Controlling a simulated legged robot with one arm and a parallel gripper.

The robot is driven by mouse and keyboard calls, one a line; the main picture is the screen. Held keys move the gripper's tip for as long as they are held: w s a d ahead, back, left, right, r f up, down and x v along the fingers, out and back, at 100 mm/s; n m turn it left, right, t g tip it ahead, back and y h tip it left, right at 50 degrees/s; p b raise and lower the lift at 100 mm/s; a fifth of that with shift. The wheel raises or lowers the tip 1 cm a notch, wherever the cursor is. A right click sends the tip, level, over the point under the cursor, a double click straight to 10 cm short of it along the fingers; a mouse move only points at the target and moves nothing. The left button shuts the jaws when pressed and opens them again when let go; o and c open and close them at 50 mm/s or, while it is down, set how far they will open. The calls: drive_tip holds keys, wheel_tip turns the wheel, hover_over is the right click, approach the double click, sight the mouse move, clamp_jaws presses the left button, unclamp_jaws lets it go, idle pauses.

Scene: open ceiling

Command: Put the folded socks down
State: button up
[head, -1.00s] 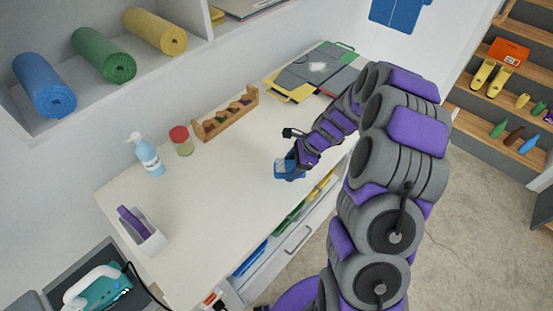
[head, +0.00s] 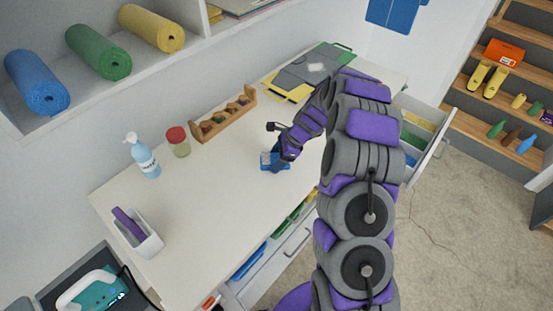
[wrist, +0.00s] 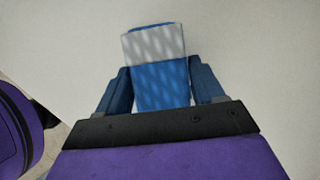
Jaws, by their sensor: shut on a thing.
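The folded socks are blue with a pale grey patterned band. They show between the fingers of my gripper (wrist: 160,88) in the wrist view, where the socks (wrist: 158,75) fill the gap between the two blue fingers. In the head view the socks (head: 268,161) are a small blue and white patch at the tip of my gripper (head: 276,163), over the front middle of the white counter (head: 215,185). My gripper is shut on them. I cannot tell whether the socks touch the counter. My gripper hides part of them in the head view.
On the counter stand a pump bottle (head: 144,158), a red-lidded jar (head: 178,143), a wooden rack (head: 224,114) and a white holder (head: 138,236). Open drawers (head: 425,125) stick out at the front. The counter's middle is clear.

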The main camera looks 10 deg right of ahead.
drive_tip(key=o, duration=1)
drive_tip(key=w+p+v, duration=0.1)
drive_tip(key=p+v, duration=0.1)
drive_tip(key=v, duration=1)
drive_tip(key=s+a+r+n+g, duration=0.1)
drive_tip(key=s+a+r+n, duration=0.4)
drive_tip(key=s+r, duration=0.35)
drive_tip(key=s+a+r+n+g+h, duration=0.1)
drive_tip(key=s+a+r+n, duration=0.15)
drive_tip(key=s, duration=0.25)
drive_tip(key=s+a+r+n+h, duration=0.1)
drive_tip(key=s+r+n, duration=0.15)
drive_tip(key=s, duration=0.35)
drive_tip(key=s+n+h, duration=0.1)
drive_tip(key=s+n, duration=0.2)
drive_tip(key=s, duration=0.4)
drive_tip(key=s+d+r+n+h, duration=0.1)
drive_tip(key=s+n, duration=0.2)
drive_tip(key=s, duration=0.5)
drive_tip(key=s+d+r+n+h, duration=0.1)
drive_tip(key=s+n+h, duration=0.1)
drive_tip(key=s, duration=0.5)
drive_tip(key=shift+s+d+r+n+g, duration=0.15)
drive_tip(key=shift+s+n+g, duration=0.25)
drive_tip(key=shift+n, duration=0.5)
